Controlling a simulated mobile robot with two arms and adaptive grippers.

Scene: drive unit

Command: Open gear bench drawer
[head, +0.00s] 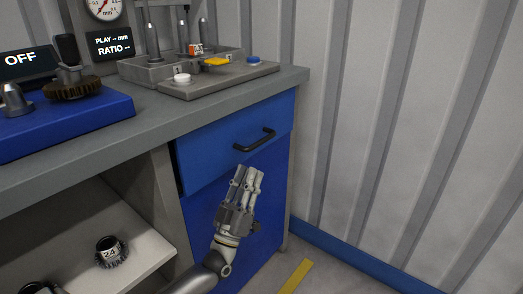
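The gear bench drawer (212,152) has a blue front under the right end of the grey worktop, in the head view. It looks shut or nearly so, with a thin dark line along its left edge. Its black bar handle (256,141) is in plain sight on the front. My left gripper (249,172) is below the handle and slightly left of it, fingers pointing up, apart from the handle. Its fingers lie close together in this view, and I cannot tell how far they are parted. No object shows in it. My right gripper is not in view.
The worktop (150,134) carries a grey fixture tray (220,84) and a blue unit (75,124). A gear marked 24 (110,252) sits on the open shelf at lower left. A corrugated wall (410,130) stands right of the bench, with floor between.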

